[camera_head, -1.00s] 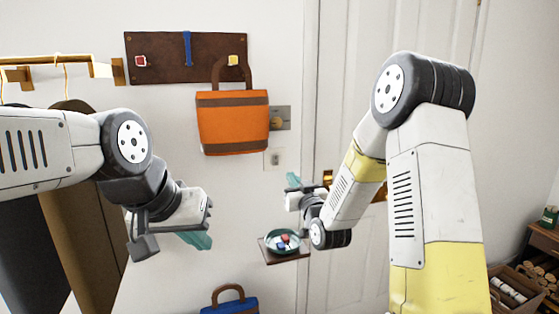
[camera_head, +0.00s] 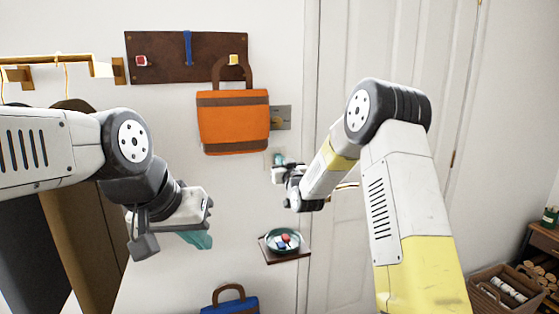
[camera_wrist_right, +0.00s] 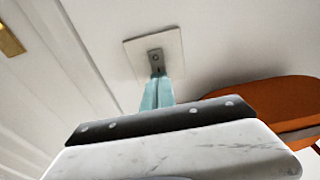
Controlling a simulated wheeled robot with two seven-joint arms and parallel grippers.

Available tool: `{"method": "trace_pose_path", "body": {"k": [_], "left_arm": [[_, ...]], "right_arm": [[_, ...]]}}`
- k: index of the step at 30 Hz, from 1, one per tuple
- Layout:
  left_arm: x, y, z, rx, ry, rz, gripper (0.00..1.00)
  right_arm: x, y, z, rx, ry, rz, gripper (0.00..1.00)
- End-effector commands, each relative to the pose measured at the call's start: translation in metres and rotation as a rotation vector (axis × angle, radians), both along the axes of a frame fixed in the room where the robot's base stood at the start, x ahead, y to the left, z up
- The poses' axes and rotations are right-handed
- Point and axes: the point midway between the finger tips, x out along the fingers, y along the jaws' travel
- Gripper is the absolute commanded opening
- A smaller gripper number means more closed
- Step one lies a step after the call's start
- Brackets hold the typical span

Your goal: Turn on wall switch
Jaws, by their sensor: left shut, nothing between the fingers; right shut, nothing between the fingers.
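The wall switch (camera_wrist_right: 171,46) shows in the right wrist view as a white square plate with a small grey toggle in its middle. In the head view the switch plate (camera_head: 267,160) is partly hidden behind my right gripper (camera_head: 279,158). That gripper's teal fingers are shut and empty. In the right wrist view the right gripper's fingertips (camera_wrist_right: 157,80) are at the toggle's near end; I cannot tell whether they touch it. My left gripper (camera_head: 198,240) is shut and empty, in front of the wall at the lower left, well away from the switch.
An orange bag (camera_head: 233,123) hangs above and left of the switch, partly over a grey metal plate (camera_head: 283,118). A small shelf (camera_head: 286,259) with a dish (camera_head: 282,240) is below. A white door (camera_head: 385,60) stands to the right. A blue bag (camera_head: 230,306) is low.

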Motion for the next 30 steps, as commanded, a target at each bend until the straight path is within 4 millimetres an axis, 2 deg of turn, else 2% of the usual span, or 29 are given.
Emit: {"method": "trace_pose_path", "body": {"k": [30], "left_arm": [[0.0000, 0.0000, 0.0000, 0.000, 0.000, 0.000, 0.00]], "right_arm": [[0.0098, 0.0023, 0.0038, -0.012, 0.035, 0.000, 0.00]]}}
